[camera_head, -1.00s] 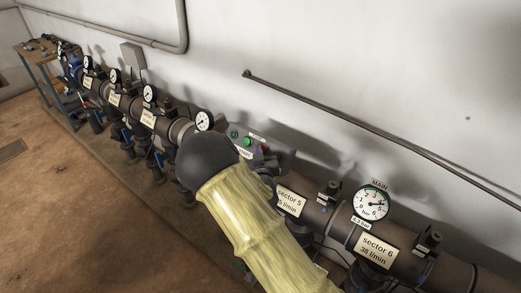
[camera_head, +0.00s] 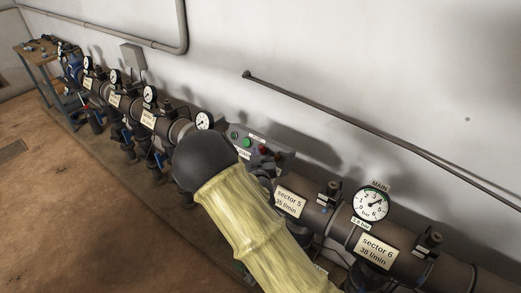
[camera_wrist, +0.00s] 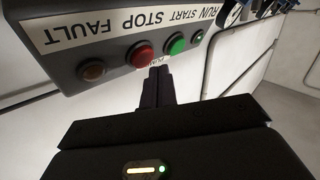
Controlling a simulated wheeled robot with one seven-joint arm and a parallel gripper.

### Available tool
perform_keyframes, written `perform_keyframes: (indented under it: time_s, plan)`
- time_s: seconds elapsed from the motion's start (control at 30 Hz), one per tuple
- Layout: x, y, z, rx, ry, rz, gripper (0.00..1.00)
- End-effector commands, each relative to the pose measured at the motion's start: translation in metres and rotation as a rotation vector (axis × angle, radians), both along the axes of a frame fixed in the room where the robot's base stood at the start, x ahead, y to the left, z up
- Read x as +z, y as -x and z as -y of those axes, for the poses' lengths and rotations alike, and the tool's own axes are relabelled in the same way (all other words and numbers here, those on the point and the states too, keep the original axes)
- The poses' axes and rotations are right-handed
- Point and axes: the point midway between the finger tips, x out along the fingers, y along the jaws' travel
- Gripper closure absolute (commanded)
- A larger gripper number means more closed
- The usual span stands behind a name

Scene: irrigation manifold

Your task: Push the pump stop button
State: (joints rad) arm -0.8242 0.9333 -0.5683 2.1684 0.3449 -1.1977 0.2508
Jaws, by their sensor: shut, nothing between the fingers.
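The pump control box (camera_wrist: 110,45) shows upside down in the wrist view, with FAULT, STOP, START and RUN lettering. The red stop button (camera_wrist: 140,55) sits between the dark fault lamp (camera_wrist: 93,70) and the green start button (camera_wrist: 176,43). My gripper (camera_wrist: 159,72) is shut and empty. Its fingertips appear just below the gap between the red and green buttons, over a small label; I cannot tell whether they touch the box. In the head view the box (camera_head: 283,154) shows behind my arm, with its red button (camera_head: 262,150) visible. The gripper is mostly hidden there.
A dark pipe manifold (camera_head: 318,214) with gauges, valves and sector labels runs along the wall. The main gauge (camera_head: 371,204) stands right of the box. A handrail (camera_head: 340,113) crosses the wall above. The brown floor (camera_head: 70,210) is clear at left.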

Motion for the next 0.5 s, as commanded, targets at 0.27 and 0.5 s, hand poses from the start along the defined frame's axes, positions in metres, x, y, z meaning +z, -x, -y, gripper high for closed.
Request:
perform_keyframes:
  time_s: [0.27, 0.5]
  plan:
    - [0.000, 0.000, 0.000, 0.000, 0.000, 0.000, 1.00]
    - [0.009, 0.010, -0.008, 0.000, -0.001, 0.000, 1.00]
